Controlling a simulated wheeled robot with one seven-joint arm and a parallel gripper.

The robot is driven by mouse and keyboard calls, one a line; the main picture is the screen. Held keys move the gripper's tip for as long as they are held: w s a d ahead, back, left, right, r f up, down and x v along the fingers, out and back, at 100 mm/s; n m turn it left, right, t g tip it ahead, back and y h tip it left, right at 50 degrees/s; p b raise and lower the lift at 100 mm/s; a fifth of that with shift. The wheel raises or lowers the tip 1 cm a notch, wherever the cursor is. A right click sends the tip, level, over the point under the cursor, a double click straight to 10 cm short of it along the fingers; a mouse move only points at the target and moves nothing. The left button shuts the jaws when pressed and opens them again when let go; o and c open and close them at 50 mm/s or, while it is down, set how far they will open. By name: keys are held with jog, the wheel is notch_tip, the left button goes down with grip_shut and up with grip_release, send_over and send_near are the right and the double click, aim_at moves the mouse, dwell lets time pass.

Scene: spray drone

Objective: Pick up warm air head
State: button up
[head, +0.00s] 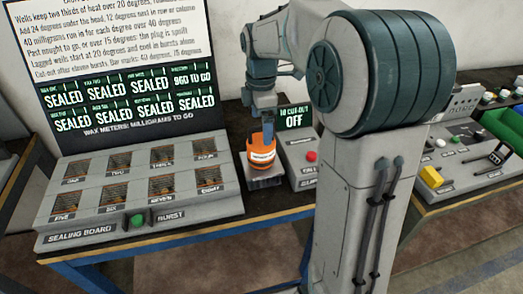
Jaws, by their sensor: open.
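The warm air head appears to be the orange piece with a dark, lettered band (261,152), standing upright on a small grey stand (264,178) right of the sealing board. My gripper (267,128) points down directly over its top, with the fingers at or around the upper part. The fingers are small and partly merged with the dark background, so contact cannot be made out. The gripper is open.
The sealing board (45,215) has several numbered wells and a green burst button (138,221). A screen (130,70) behind shows several "SEALED" labels and one "960 TO GO". A box with a red button (311,156) and a cut-out sign reading OFF (295,117) stand close right of the stand.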

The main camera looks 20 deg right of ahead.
aim_at(261, 141)
notch_tip(261, 141, down, 5)
jog(key=shift+s+f, duration=0.1)
dwell(0.3)
jog(key=c, duration=1.9)
jog(key=shift+o, duration=0.2)
